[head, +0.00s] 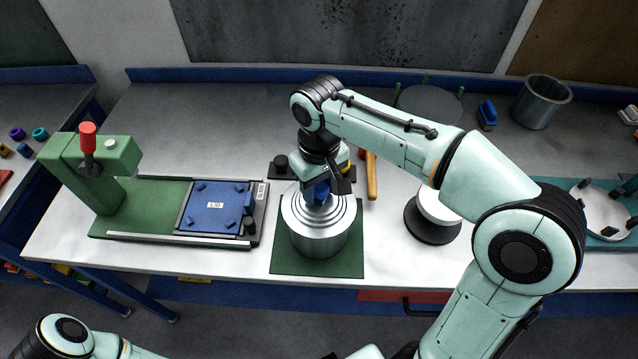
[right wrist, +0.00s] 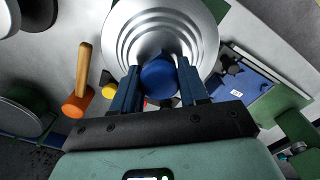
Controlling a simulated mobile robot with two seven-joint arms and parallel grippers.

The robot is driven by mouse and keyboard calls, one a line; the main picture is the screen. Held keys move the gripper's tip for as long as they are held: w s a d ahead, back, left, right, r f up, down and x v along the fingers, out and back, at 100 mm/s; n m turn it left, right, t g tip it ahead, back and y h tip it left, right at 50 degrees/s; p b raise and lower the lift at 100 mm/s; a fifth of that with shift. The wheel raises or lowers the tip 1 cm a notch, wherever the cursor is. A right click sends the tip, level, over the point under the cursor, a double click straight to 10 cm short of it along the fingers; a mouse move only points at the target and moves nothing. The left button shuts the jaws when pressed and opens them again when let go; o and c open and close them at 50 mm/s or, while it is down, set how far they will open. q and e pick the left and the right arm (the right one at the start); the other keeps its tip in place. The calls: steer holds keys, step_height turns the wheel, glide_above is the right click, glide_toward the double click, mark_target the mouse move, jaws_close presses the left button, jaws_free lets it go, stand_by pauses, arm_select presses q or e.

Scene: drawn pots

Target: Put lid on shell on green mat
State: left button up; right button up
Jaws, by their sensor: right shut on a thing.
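The shell (head: 318,243) is a silver metal cylinder standing upright on the green mat (head: 345,265). The lid (head: 297,212), a silver disc with raised rings and a blue knob, lies level over the shell's top; it also shows in the right wrist view (right wrist: 203,30). I see no gap between lid and shell, but cannot tell if they touch all round. My right gripper (head: 318,195) is above the lid, its blue fingers shut on the knob (right wrist: 159,79) from both sides. The fingers and wrist hide part of the lid. My left gripper is out of view.
A green press (head: 100,165) with a red handle and a blue plate (head: 215,212) stands left. A wooden-handled mallet (head: 371,178) lies behind the shell. A white-topped round stand (head: 432,228) is right. An open metal pot (head: 541,103) stands at the back right.

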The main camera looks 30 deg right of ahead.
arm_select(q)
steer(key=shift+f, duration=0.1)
arm_select(e)
steer(key=shift+f, duration=0.15)
steer(key=o, duration=1.2)
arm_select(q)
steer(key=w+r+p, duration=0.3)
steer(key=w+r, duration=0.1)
arm_select(e)
step_height(320, 180, up, 14)
steer(key=shift+w+f, duration=0.1)
steer(key=shift+f, duration=0.15)
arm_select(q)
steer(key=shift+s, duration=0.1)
